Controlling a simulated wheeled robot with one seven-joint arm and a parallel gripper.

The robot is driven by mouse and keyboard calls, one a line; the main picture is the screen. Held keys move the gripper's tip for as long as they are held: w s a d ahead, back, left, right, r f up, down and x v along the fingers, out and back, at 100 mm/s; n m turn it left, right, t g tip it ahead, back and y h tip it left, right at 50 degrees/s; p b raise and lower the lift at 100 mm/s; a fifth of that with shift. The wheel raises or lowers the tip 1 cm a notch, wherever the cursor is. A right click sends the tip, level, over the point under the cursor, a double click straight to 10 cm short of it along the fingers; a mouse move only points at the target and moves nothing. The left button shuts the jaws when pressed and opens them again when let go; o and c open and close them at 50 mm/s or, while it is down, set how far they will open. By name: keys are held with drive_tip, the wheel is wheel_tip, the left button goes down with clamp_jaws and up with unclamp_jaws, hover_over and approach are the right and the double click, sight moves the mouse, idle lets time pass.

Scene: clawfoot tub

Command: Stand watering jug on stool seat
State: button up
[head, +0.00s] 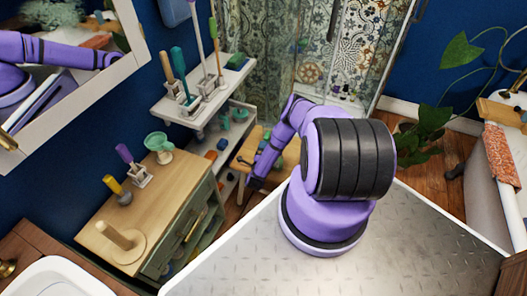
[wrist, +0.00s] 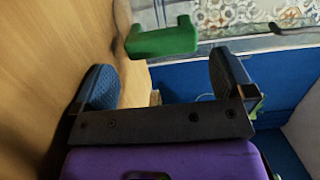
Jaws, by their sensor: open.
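My gripper (wrist: 163,78) is open in the wrist view, its two dark finger pads wide apart with nothing held between them. In the head view my gripper (head: 253,184) points down beside a small wooden stool seat (head: 247,152), partly hidden by my arm. A wooden surface fills the left of the wrist view; I cannot tell for sure that it is the stool. A green object (wrist: 165,40) lies beyond the fingertips, apart from them; whether it is part of the watering jug is unclear. I cannot pick out the jug with certainty in the head view.
A wooden-topped green cabinet (head: 150,195) stands at left, with a teal cup and upright tools. A white wall shelf (head: 205,92) holds brushes above lower shelves of small items. A leafy plant (head: 425,130) and the white tub edge (head: 475,185) are at right.

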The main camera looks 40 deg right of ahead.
drive_tip(key=shift+v, duration=0.85)
drive_tip(key=shift+a, duration=0.1)
drive_tip(key=v, duration=1)
drive_tip(key=shift+s+a, duration=0.25)
